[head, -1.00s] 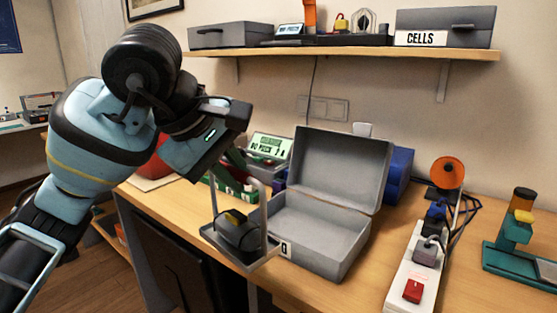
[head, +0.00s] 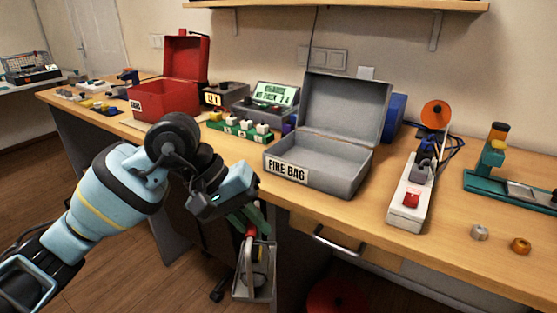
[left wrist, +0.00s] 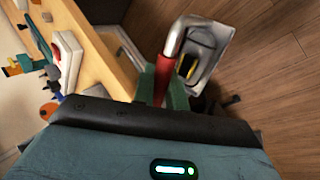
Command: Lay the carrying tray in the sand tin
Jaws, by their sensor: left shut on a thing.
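My left gripper (head: 248,222) is shut on the red handle grip of the carrying tray (head: 243,294). The tray hangs under it, in front of the desk's edge and over the floor. In the left wrist view the green fingers (left wrist: 163,88) close on the red grip, and the grey tray (left wrist: 212,40) carries a dark thing with a yellow part. A red tin (head: 165,99) stands open at the far left of the desk, its lid raised; its small label seems to read SAND. The tray is apart from it. My right gripper is not in view.
A grey open box (head: 318,162) labelled FIRE BAG stands near the desk's front edge. Beside it are a green block row (head: 238,128), a lit display (head: 274,95) and a white power strip (head: 410,195). A shelf (head: 340,6) runs above.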

